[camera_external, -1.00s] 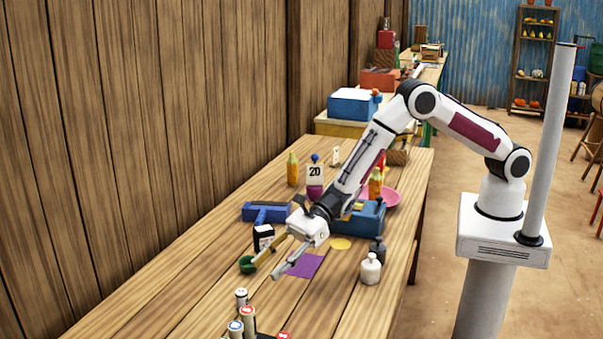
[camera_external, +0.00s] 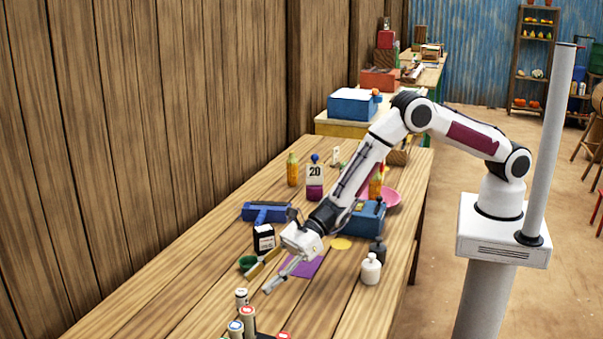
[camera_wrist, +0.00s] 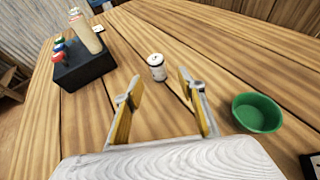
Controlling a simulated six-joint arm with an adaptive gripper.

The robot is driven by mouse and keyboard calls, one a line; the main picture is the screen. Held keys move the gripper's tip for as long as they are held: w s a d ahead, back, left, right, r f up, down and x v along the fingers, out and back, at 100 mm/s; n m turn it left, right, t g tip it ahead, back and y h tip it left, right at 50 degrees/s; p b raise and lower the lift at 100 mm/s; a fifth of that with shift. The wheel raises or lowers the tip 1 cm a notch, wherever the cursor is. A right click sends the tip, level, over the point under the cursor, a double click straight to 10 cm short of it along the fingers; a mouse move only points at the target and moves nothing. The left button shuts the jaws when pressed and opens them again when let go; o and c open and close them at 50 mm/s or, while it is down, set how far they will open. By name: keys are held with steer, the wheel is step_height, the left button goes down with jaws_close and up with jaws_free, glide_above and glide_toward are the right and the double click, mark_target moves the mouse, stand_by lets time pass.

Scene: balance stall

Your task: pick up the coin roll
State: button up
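A short white cylinder with dark markings (camera_wrist: 156,66), which looks like the coin roll, stands alone on the table in the wrist view. It also shows near the front in the external view (camera_external: 241,298). My gripper (camera_wrist: 157,88) is open and empty, its two yellow-padded fingers spread apart. The cylinder appears just beyond the fingertips, roughly in line with the gap between them, and nothing touches it. In the external view my gripper (camera_external: 259,283) points down toward the table's front, above and behind the cylinder.
A black holder (camera_wrist: 84,66) with several colour-topped cylinders stands left of the white cylinder in the wrist view. A green bowl (camera_wrist: 257,112) sits to the right. Bare wood surrounds the white cylinder.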

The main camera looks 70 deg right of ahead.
mark_target(246, 292)
steer(key=shift+w+a+f, duration=0.1)
steer(key=shift+w+a, duration=0.05)
steer(key=shift+a, duration=0.1)
steer(key=shift+a, duration=0.1)
steer(key=shift+x, duration=1.5)
steer(key=shift+w+a+f, duration=0.1)
steer(key=shift+w+a, duration=0.05)
steer(key=shift+a, duration=0.35)
steer(key=shift+w+a+f, duration=0.1)
steer(key=shift+w+a, duration=0.05)
steer(key=shift+a, duration=0.35)
steer(key=shift+r, duration=0.1)
jaws_close()
